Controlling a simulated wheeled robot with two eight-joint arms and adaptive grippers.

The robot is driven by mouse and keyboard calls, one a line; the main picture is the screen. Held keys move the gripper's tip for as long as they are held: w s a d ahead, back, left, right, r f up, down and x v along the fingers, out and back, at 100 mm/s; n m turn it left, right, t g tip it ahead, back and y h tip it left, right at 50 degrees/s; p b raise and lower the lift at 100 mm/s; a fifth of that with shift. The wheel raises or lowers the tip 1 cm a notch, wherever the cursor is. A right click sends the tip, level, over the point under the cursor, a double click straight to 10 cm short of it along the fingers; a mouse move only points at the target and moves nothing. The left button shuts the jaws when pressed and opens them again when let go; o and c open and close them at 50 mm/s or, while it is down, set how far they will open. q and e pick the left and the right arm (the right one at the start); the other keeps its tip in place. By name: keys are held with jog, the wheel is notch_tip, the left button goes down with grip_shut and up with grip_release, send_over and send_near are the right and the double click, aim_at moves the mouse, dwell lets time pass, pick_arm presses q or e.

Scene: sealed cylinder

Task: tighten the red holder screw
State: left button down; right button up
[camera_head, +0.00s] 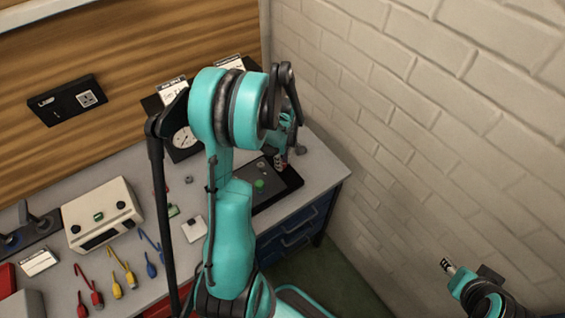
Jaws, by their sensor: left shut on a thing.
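My left arm rises through the middle of the view. Its gripper (285,150) is over the black board (274,192) at the right end of the bench. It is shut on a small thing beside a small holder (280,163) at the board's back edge. The fingers and arm hide most of that thing, and I cannot make out the red screw itself. A round green part (259,184) lies on the board, left of the holder. My right gripper (468,275) is at the lower right, away from the bench; its fingers are too unclear to judge.
A gauge (184,138) stands at the back of the bench. A cream box (102,214) with dark knobs sits at the left. Red, yellow and blue tools (118,285) lie in front. A white brick wall (420,110) closes the right side. Blue drawers (295,235) are below the bench.

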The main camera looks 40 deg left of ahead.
pick_arm(q)
jog(key=m+b, duration=0.2)
jog(key=m, duration=0.4)
jog(key=m+b, duration=0.1)
jog(key=m, duration=0.3)
jog(key=m+b, duration=0.1)
jog(key=m, duration=0.2)
jog(key=shift+m, duration=0.4)
jog(key=m+b, duration=0.1)
jog(key=m, duration=0.6)
jog(key=shift+a, duration=0.1)
jog(key=m, duration=0.3)
jog(key=shift+m+b, duration=0.4)
jog(key=shift+m, duration=1.9)
